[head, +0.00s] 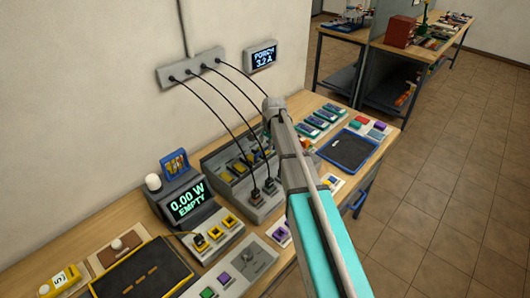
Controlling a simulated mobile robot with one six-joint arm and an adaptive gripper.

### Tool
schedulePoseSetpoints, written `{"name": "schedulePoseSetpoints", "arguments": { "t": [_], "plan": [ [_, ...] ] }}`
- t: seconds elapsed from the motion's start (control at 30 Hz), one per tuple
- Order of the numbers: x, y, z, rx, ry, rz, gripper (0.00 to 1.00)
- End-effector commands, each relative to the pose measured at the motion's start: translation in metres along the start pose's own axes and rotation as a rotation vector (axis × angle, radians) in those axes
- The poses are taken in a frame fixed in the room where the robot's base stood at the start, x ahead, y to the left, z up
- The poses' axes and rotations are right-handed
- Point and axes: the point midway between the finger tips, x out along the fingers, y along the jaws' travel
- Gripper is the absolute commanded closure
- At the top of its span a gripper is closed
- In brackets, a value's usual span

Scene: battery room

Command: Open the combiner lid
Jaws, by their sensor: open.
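No part is clearly marked as the combiner, and I cannot tell which surface is its lid. A grey sloped unit (222,163) with yellow-marked slots stands at the middle of the bench. In front of it is a grey block (262,211) where black cables end in plugs. My arm rises from the lower right across the bench to a grey joint near the cables, covering part of the units behind it. My gripper cannot be made out; it is hidden or out of the picture.
Black cables (243,77) hang from a wall strip (190,70) to the bench units. A display reading "0.00 W EMPTY" (187,200) stands left, a dark blue-rimmed tray (348,149) right. Tiled floor (440,190) is clear at right.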

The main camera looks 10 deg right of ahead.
Motion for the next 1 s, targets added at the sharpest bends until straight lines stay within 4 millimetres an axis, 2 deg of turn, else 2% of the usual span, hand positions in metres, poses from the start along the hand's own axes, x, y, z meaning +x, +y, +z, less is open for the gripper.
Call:
{"name": "schedulePoseSetpoints", "arguments": {
  "t": [0.03, 0.3, 0.8, 0.87, 1.0],
  "plan": [
    [0.008, 0.001, 0.000, 0.000, 0.000, 0.000, 0.47],
    [0.023, 0.001, 0.000, 0.001, 0.000, 0.000, 0.47],
    [0.026, 0.001, -0.001, 0.002, 0.000, 0.000, 0.47],
    [0.026, 0.001, -0.001, 0.002, 0.000, 0.000, 0.54],
    [0.026, 0.001, -0.001, 0.002, 0.000, 0.000, 0.80]
  ]
}}
